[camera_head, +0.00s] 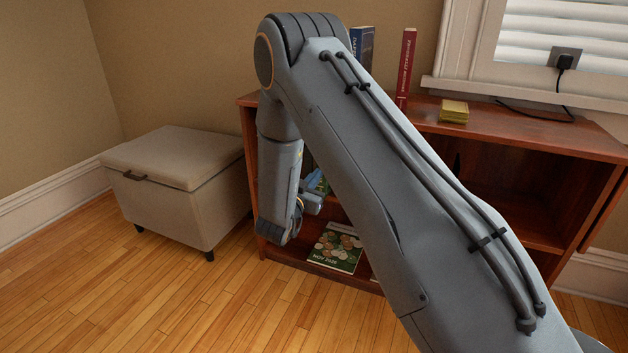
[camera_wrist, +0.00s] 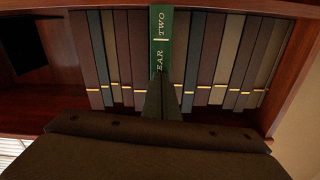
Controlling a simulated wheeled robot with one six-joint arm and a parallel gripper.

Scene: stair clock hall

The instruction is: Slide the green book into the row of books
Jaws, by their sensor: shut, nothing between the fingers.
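In the wrist view the green book (camera_wrist: 160,40) stands in the middle of the row of books (camera_wrist: 215,55), between dark and brown spines with yellow bands. Gold lettering reading "EAR TWO" shows on its spine. Its spine looks nearer to the camera than its neighbours, so it seems to stand out a little from the row. My gripper (camera_wrist: 164,82) is shut and empty, with its fingertips in front of the spine's lower part in the picture, hiding it. Whether they touch it I cannot tell. In the head view my arm hides most of the row.
The row stands inside a reddish wooden bookcase (camera_head: 520,138). On its top are a red book (camera_head: 406,65), a blue book (camera_head: 362,45) and a small yellow stack (camera_head: 454,110). A coin-covered magazine (camera_head: 335,248) lies low down. A beige storage bench (camera_head: 180,185) stands left.

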